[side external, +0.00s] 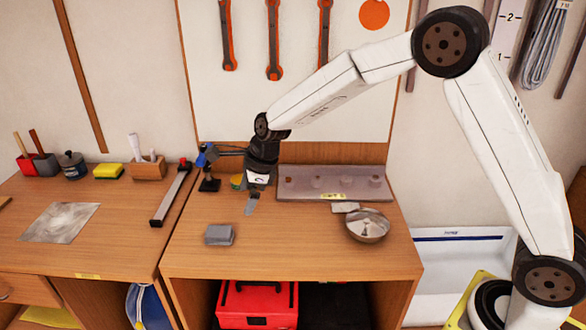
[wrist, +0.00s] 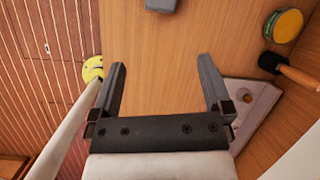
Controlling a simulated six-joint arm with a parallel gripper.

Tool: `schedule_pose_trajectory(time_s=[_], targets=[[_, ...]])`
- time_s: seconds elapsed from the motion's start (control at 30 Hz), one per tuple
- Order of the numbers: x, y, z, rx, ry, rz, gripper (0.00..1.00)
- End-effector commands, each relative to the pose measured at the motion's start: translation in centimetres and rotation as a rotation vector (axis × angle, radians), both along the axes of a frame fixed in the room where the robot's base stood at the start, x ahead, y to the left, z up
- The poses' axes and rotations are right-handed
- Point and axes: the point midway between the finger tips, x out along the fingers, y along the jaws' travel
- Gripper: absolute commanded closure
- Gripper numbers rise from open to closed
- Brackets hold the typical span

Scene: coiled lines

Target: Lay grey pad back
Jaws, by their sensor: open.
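A small grey block, which looks like the grey pad (side external: 219,235), lies flat on the wooden bench top near its front left. A grey piece cut off by the top edge of the wrist view (wrist: 161,4) appears to be the same pad. My gripper (side external: 251,207) hangs over the bench, behind and to the right of the pad, pointing down. In the wrist view my gripper (wrist: 163,70) has its two dark fingers wide apart, with only bare wood showing between them.
A grey tray (side external: 290,188) with several round spots stands at the back. A shiny metal bowl (side external: 367,226) and a small pale block (side external: 345,207) are at the right. A dark stand (side external: 209,184) is at the back left. The front middle of the bench is clear.

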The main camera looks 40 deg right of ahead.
Motion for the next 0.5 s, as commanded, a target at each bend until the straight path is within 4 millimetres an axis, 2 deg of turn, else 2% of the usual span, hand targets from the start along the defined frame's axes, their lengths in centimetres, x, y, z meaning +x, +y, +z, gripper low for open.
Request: schedule_pose_trajectory(time_s=[0.5], targets=[[-9.3, -5.6, 0.4, -0.329, -0.131, 0.781, 0.00]])
